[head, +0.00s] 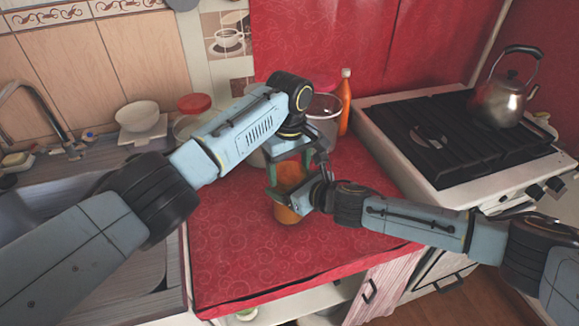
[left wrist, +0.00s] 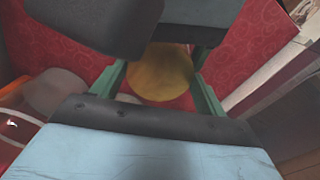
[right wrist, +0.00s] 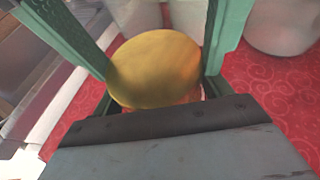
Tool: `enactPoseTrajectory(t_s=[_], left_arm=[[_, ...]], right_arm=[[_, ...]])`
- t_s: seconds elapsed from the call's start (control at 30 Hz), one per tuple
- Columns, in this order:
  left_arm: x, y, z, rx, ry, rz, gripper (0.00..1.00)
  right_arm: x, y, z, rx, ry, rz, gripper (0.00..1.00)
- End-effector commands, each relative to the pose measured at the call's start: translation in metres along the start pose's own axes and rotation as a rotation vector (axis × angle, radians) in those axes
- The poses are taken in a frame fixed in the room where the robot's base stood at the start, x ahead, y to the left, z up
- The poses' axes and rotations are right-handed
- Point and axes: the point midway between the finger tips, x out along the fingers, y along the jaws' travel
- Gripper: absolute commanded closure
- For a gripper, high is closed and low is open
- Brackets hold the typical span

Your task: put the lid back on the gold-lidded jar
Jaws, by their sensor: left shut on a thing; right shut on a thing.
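The jar (head: 286,214) stands on the red oilcloth counter, with orange contents showing through its side. Its round gold lid (right wrist: 155,68) sits at the top of the jar in the right wrist view and also shows in the left wrist view (left wrist: 160,72). My left gripper (head: 290,178) comes from above and behind and is shut on the lid. My right gripper (head: 297,203) comes from the right and is shut on the jar. The grippers hide much of the jar, and I cannot tell whether the lid is fully seated.
The stove (head: 440,150) with a kettle (head: 500,100) is at the right. A sink and a white bowl (head: 138,115) are at the left. The front counter is clear.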

Motion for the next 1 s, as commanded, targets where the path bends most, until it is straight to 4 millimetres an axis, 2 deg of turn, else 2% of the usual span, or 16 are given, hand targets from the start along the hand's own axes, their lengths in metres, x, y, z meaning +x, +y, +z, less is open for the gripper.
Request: enactPoseTrajectory(t_s=[0.2,0.47,0.5,0.63,0.9,1.0], left_arm=[[0.0002,0.0001,0.0000,0.173,0.000,0.000,0.54],[0.0001,0.0001,-0.0001,0.181,0.000,0.000,0.54],[0.0001,0.0001,-0.0001,0.181,0.001,0.000,0.24],[0.0001,0.0001,0.0000,0.181,0.000,0.001,0.07],[0.0001,0.0006,0.0008,0.181,-0.001,0.002,0.05],[-0.0065,0.0009,0.0009,0.182,-0.001,0.002,0.05]], right_arm=[[0.0001,0.0016,-0.0032,0.002,0.005,0.002,0.86],[0.0001,0.0015,-0.0032,0.002,0.005,0.002,0.86],[0.0001,0.0016,-0.0032,0.002,0.005,0.002,0.86],[0.0001,0.0016,-0.0032,0.002,0.005,0.002,0.86],[0.0002,0.0019,-0.0031,0.001,0.005,0.003,0.86],[0.0002,0.0020,-0.0030,0.001,0.004,0.003,0.86]])
